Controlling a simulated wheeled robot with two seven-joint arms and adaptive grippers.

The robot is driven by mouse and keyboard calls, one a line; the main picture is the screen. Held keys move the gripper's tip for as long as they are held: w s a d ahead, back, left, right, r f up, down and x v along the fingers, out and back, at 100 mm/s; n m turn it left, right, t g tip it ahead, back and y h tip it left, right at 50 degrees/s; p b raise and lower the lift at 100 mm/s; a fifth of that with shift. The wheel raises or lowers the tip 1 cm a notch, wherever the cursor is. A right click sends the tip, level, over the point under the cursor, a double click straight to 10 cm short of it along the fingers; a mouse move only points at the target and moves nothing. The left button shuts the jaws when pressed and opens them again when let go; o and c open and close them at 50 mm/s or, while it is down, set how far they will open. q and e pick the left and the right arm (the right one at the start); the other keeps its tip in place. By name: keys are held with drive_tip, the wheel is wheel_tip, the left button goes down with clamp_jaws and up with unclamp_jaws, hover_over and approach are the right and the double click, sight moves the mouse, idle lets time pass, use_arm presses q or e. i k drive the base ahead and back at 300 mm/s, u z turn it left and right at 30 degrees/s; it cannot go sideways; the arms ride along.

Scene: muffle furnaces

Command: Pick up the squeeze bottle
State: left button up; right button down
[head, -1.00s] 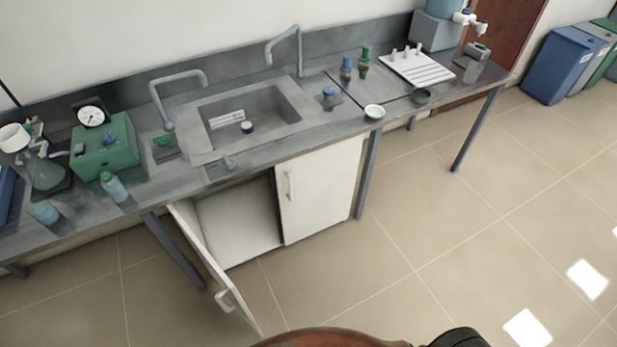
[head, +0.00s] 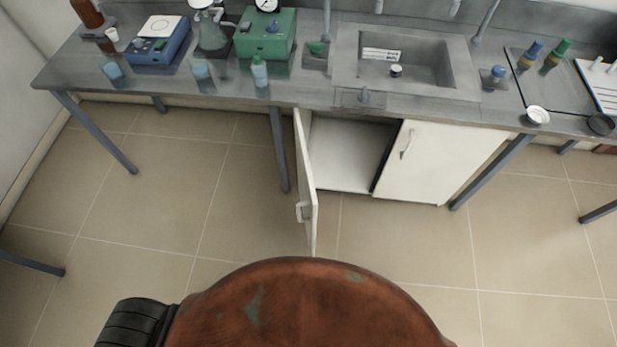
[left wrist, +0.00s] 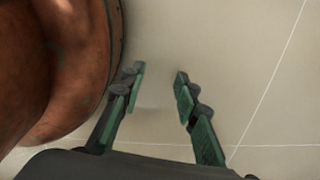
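A small pale-blue bottle with a green cap (head: 260,71) stands upright near the front edge of the grey bench (head: 300,95), in front of the green box; it looks like the squeeze bottle. Two other bottles, one with a blue cap (head: 530,55) and one with a green cap (head: 554,57), stand right of the sink. My left gripper (left wrist: 160,73) is open and empty over bare floor in the left wrist view, beside my body. Neither gripper shows in the head view. My right gripper is not in view.
A green box with a dial (head: 265,36), a flask (head: 210,32), a blue device (head: 158,44) and two bluish beakers (head: 113,70) (head: 202,71) are near the bottle. The sink (head: 405,60) is to the right. An open cabinet door (head: 306,185) juts out below.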

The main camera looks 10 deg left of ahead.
sight(260, 68)
drive_tip(key=z, duration=1.5)
drive_tip(key=k, duration=0.5)
drive_tip(key=u, duration=1.6)
